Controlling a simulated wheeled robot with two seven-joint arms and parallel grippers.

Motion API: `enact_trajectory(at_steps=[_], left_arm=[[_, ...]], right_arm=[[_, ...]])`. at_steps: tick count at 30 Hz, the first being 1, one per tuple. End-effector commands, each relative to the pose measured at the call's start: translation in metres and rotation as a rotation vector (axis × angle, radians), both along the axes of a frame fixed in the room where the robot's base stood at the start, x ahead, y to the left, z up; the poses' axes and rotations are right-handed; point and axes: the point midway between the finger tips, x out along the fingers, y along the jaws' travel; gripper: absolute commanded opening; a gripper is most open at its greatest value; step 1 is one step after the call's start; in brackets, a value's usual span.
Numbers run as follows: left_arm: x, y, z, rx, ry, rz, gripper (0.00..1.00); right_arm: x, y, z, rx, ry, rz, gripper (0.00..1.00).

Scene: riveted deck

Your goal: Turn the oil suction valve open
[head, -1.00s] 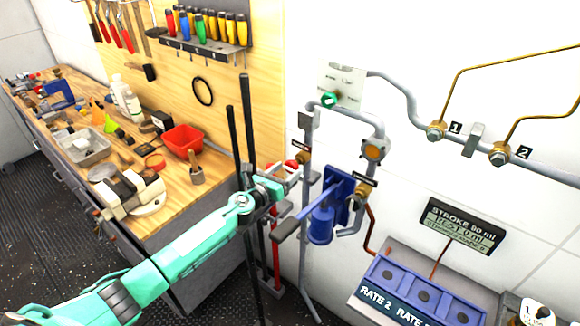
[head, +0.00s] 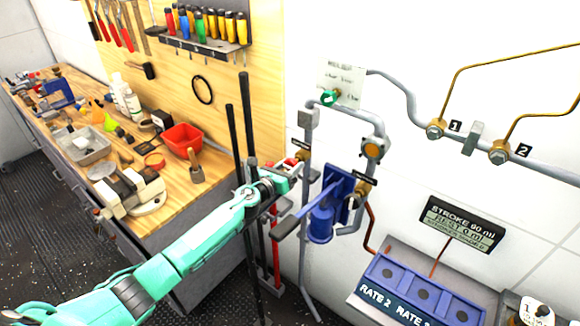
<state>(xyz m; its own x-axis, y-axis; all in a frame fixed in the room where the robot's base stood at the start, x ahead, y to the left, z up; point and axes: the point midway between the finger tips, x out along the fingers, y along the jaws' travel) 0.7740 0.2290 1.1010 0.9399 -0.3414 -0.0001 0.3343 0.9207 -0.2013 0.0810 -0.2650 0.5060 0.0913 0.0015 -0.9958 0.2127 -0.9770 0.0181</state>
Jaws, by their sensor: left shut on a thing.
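A brass valve (head: 304,156) with a small dark label and a red handle (head: 289,161) sits on the left grey pipe beside the blue pump. My left gripper (head: 291,171) reaches it from the left and is shut on the red handle; the fingers hide part of it. A second brass valve (head: 361,193) with a dark label sits on the right of the pump. The label writing is too small to read, so I cannot tell by name which is the oil suction valve. My right gripper is out of view.
The blue hand pump (head: 322,222) with its lever stands just right of my left arm. A workbench (head: 215,192) with a red bin (head: 183,140) lies left. A display (head: 460,224) and blue rate panel (head: 420,290) are right.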

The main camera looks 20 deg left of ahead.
Motion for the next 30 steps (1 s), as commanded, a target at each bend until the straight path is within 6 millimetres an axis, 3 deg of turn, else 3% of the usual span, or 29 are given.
enact_trajectory(at_steps=[11, 30], left_arm=[[-0.0001, 0.0001, -0.0003, -0.153, 0.056, 0.000, 0.20], [-0.0001, 0.0003, -0.0007, -0.714, 0.260, 0.000, 0.20]], right_arm=[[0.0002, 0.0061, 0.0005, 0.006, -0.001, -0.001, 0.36], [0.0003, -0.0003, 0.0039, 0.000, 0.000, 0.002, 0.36]])
